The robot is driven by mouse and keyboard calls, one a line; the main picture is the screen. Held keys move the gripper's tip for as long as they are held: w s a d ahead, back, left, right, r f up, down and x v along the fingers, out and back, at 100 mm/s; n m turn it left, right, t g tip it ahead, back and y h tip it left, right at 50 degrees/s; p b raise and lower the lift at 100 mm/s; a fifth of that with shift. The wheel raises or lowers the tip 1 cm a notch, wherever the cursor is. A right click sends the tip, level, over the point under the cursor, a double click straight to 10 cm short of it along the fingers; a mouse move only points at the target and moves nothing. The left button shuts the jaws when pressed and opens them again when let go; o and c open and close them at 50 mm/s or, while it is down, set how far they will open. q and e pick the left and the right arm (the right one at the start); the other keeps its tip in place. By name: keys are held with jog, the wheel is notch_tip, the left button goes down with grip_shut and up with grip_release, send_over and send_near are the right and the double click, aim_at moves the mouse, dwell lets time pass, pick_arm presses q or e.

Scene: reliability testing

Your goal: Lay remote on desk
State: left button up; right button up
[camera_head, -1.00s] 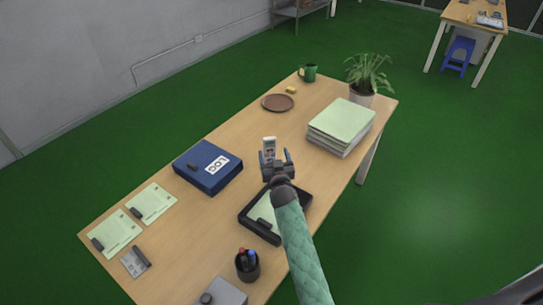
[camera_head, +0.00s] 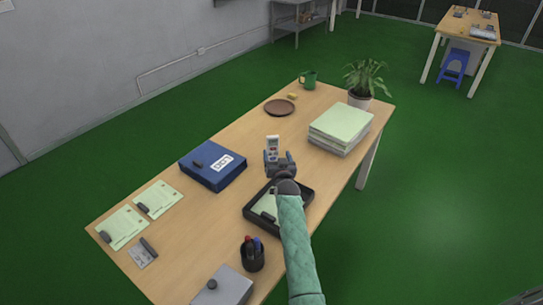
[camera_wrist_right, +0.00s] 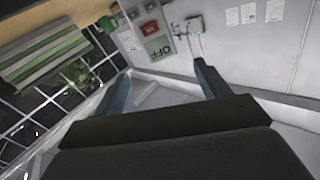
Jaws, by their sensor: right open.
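A small white remote (camera_head: 272,143) with dark and coloured buttons shows above the desk (camera_head: 235,132), at the tips of my right gripper (camera_head: 278,158). The gripper is open, and its fingers also stand apart in the right wrist view (camera_wrist_right: 165,88). The gripper hides the remote's lower end, so I cannot tell whether the remote touches the fingers or the desktop. My left gripper is not in view.
A black tray (camera_head: 251,213) lies under my right arm. A blue binder (camera_head: 213,173) is to its left, a stack of papers (camera_head: 340,128) to the right. A brown plate (camera_head: 279,107), green mug (camera_head: 308,79) and potted plant (camera_head: 361,98) stand farther back.

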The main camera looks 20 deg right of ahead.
aim_at(273, 142)
jog(key=shift+n, duration=0.4)
jog(key=shift+w+d+f+n+b, duration=0.15)
jog(key=shift+w+n+b, duration=0.25)
jog(key=shift+w, duration=0.55)
jog(key=shift+w+d+f+n+b, duration=0.1)
jog(key=shift+w+d+n+b, duration=0.1)
jog(key=shift+w+b, duration=0.55)
jog(key=w+b, duration=0.2)
jog(key=w, duration=0.2)
jog(key=shift+w+d, duration=0.1)
jog(key=shift+d, duration=0.05)
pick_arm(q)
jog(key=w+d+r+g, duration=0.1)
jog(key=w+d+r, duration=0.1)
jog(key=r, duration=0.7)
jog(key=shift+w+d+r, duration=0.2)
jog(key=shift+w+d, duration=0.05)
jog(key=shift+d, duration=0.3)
pick_arm(e)
jog(key=shift+w+r, duration=0.15)
jog(key=shift+w, duration=0.1)
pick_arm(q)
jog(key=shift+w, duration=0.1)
pick_arm(e)
jog(key=c, duration=1.6)
